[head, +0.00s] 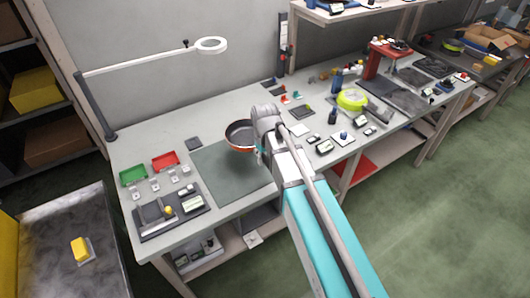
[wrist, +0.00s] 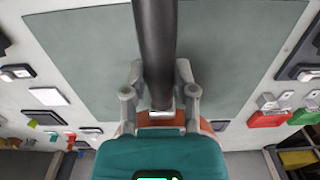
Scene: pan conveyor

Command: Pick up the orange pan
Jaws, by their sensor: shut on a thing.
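The orange pan (head: 240,142) with a dark inside shows in the head view above the green-grey mat (head: 222,181), just left of my gripper (head: 262,146). In the wrist view my gripper (wrist: 159,100) is shut around the pan's dark handle (wrist: 155,45), which runs up out of the top of the picture. A strip of the pan's orange body (wrist: 163,119) shows behind the fingers. The rest of the pan is hidden by my gripper's body. I cannot tell for sure how far the pan is off the mat.
Green (head: 133,176) and red (head: 165,161) trays lie left on the workbench. A lamp with a ring head (head: 211,45) reaches over the back. Several small devices and a yellow-green coil (head: 352,99) crowd the right side. The mat's front part is clear.

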